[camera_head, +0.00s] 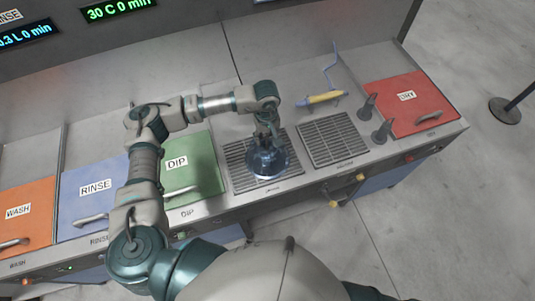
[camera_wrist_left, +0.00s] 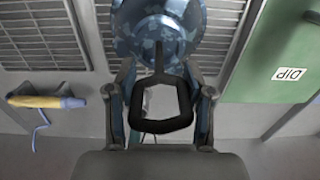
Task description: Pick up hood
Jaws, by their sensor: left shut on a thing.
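The hood (camera_head: 267,162) is a dark blue, glossy dome over the left metal grate (camera_head: 240,178). In the left wrist view the hood (camera_wrist_left: 158,28) shows a mottled blue pattern, with a thin stem and a black loop handle (camera_wrist_left: 162,126) toward me. My left gripper (camera_head: 267,136) is above the hood and shut on it. In the left wrist view its fingers (camera_wrist_left: 160,88) stand on both sides of the stem and handle. I cannot tell whether the hood touches the grate. My right gripper is not in view.
The green DIP lid (camera_head: 190,168), blue RINSE lid (camera_head: 92,196) and orange WASH lid (camera_head: 25,212) lie to the left. A second grate (camera_head: 333,139), a yellow-handled sprayer (camera_head: 326,97), two dark upright nozzles (camera_head: 368,107) and a red lid (camera_head: 410,103) lie to the right.

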